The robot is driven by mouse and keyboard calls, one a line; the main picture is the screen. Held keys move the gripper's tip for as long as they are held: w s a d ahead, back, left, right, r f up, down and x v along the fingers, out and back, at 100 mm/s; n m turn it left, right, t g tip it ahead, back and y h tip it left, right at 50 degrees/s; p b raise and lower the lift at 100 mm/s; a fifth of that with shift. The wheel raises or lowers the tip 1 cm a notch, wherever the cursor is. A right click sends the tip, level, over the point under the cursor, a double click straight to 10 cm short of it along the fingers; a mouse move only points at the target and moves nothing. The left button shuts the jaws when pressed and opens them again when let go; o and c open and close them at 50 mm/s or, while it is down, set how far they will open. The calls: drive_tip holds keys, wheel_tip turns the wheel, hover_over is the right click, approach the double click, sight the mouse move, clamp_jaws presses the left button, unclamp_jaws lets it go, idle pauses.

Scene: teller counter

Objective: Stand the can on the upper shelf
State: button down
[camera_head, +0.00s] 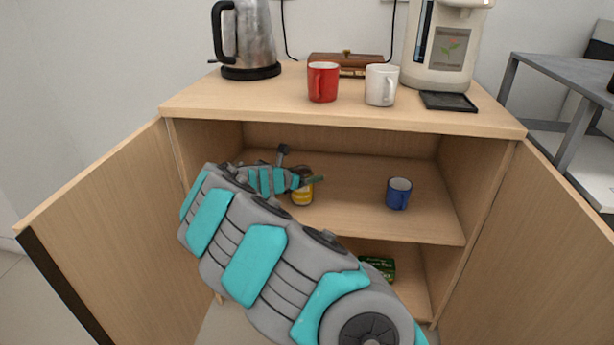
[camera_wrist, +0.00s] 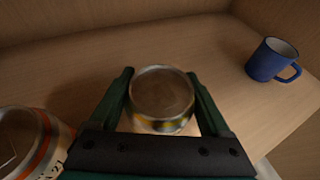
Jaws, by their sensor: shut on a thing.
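The can (camera_head: 302,194) has a yellow label and is at the upper shelf (camera_head: 345,210) inside the open cabinet, partly hidden by my arm in the head view. In the wrist view the can (camera_wrist: 162,95) is upright between the two fingers, its round top facing the camera. My gripper (camera_wrist: 160,88) is shut on the can; it also shows in the head view (camera_head: 312,179). I cannot tell whether the can's base touches the shelf board.
A blue mug (camera_head: 398,193) stands on the same shelf to the right. Another can-like container (camera_wrist: 25,145) is close by at the lower left of the wrist view. A green box (camera_head: 378,267) lies below. Cabinet doors (camera_head: 110,235) stand open; mugs, kettle and coffee machine are on top.

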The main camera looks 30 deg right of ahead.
drive_tip(key=shift+f, duration=0.15)
unclamp_jaws()
drive_tip(key=v, duration=1.2)
drive_tip(key=shift+p, duration=0.3)
drive_tip(key=shift+d, duration=0.1)
